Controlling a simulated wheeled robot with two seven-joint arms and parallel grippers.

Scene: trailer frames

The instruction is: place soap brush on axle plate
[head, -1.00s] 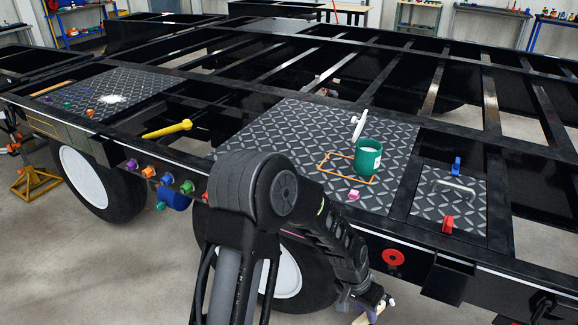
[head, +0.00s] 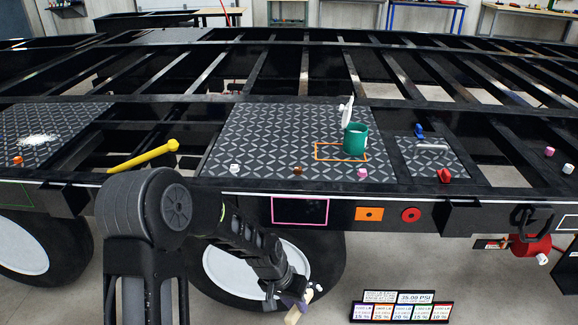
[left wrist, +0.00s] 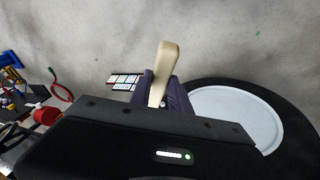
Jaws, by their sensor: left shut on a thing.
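My left gripper (head: 291,302) hangs low in front of the trailer, beside the middle wheel. It is shut on the soap brush, whose pale wooden handle (head: 293,316) sticks out below it. In the left wrist view the brush handle (left wrist: 166,62) rises between the dark fingers (left wrist: 160,90); the bristles are hidden. A large diamond-tread plate (head: 260,130), which I take for the axle plate, lies on the frame above the wheel, higher than the gripper and apart from it. My right gripper is not in view.
On the plate stand a green cup (head: 355,140) with a white lid behind it, an orange outline (head: 318,152) and small knobs along the front edge. A yellow bar (head: 143,157) lies left of it. A label board (head: 400,308) and red tank (head: 530,247) are lower right.

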